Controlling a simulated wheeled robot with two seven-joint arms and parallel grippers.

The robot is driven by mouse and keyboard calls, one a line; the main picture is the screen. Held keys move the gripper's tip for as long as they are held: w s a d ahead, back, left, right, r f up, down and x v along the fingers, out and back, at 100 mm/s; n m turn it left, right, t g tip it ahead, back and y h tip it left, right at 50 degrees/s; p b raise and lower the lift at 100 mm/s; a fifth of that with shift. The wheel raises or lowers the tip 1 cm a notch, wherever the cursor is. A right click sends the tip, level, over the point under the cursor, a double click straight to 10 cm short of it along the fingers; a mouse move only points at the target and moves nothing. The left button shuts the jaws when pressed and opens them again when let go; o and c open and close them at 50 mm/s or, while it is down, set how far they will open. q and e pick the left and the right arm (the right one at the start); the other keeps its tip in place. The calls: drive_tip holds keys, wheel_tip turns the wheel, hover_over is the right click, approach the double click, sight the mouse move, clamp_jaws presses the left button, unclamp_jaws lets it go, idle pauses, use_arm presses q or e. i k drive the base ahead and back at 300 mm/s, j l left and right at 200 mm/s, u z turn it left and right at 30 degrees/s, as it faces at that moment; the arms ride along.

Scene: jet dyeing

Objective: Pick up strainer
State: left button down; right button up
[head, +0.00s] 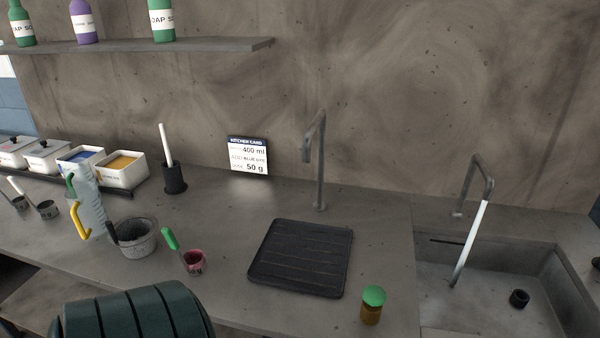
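A grey speckled round vessel (137,242) with a dark handle stands on the counter at left. It may be the strainer, but I cannot tell for sure whether its wall is mesh. A clear jug (90,208) with a yellow handle stands just left of it, and a small dark red cup (194,262) with a green handle stands to its right. Neither of my grippers is in the head view.
A black ribbed mat (301,258) lies mid-counter. A green-lidded jar (372,305) stands near the front edge. A sink (490,300) is at right, below a tap (476,185). White powder boxes (122,170) line the back left. A dark green ribbed object (135,312) blocks the lower left.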

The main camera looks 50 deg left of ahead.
sight(134, 234)
drive_tip(key=u, duration=2.7)
